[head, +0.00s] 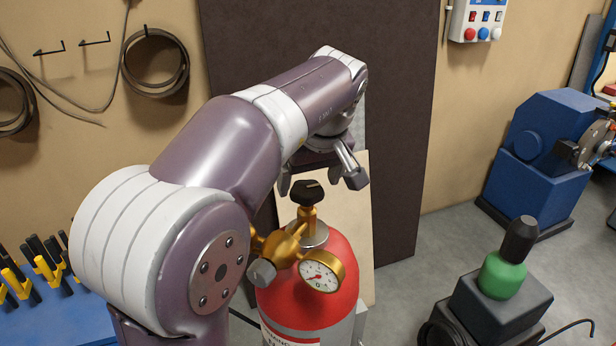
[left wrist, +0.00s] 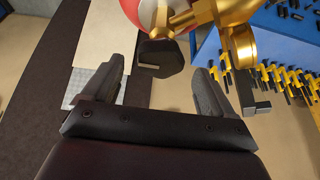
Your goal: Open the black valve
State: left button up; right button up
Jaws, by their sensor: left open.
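The black valve (head: 308,193) is a dark knob on top of a brass fitting (head: 306,215), on a red gas cylinder (head: 337,260). A round gauge (head: 320,274) hangs at its front. My left gripper (head: 320,182) is open and empty, just behind and above the valve. In the left wrist view the valve (left wrist: 160,58) lies ahead of and between the two spread fingers (left wrist: 158,88), and seems apart from them. The brass regulator (left wrist: 238,45) is to its right there. My right gripper is in neither view.
A dark panel (head: 405,130) and a pale board (head: 358,235) stand behind the cylinder. A blue tool rack (head: 75,318) is at the lower left. A blue machine (head: 540,150) and a green bottle (head: 502,275) are at the right. Grey floor shows between.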

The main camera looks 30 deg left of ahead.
pick_arm(q)
jog(key=shift+w+a+f, duration=0.25)
jog(key=shift+w+f, duration=0.1)
jog(key=shift+f, duration=0.1)
jog(key=shift+w+a+f, duration=0.2)
jog(key=shift+w+f, duration=0.1)
jog(key=shift+f, duration=0.15)
jog(key=shift+s+f, duration=0.1)
jog(key=shift+s+d, duration=0.25)
jog(key=shift+s, duration=0.15)
jog(key=c, duration=1.1)
jog(key=shift+o, duration=0.2)
